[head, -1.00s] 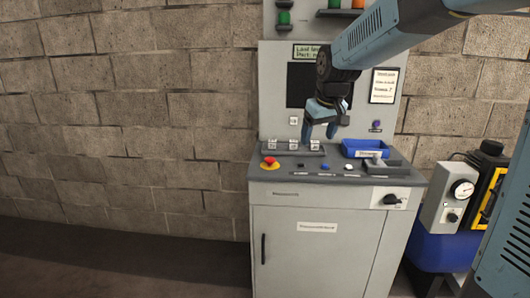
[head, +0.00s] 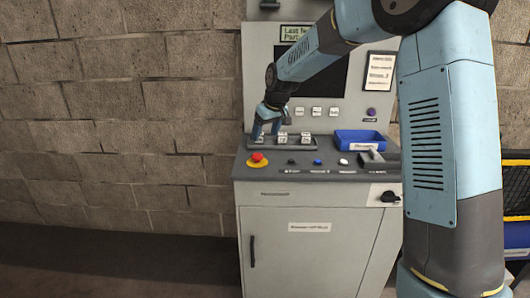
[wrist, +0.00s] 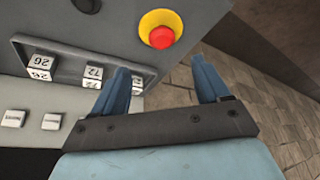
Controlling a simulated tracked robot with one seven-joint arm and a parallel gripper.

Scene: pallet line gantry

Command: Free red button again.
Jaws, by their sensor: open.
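The red button (head: 257,157) is a mushroom-shaped knob on a yellow base at the front left corner of the grey console top. In the wrist view the red button (wrist: 161,37) lies ahead of my fingers, between their lines and apart from both. My gripper (head: 266,132) is over the back left of the console, above and behind the button. In the wrist view my gripper (wrist: 165,75) has its two blue fingers spread with nothing between them. The view does not show clearly whether the button is pressed in.
A rack of numbered blocks (wrist: 93,77) sits close to one finger. Small buttons (head: 318,162), a blue tray (head: 361,139) and a black rotary knob (head: 390,197) are on the console. Free space lies left of the console, before the block wall (head: 120,130).

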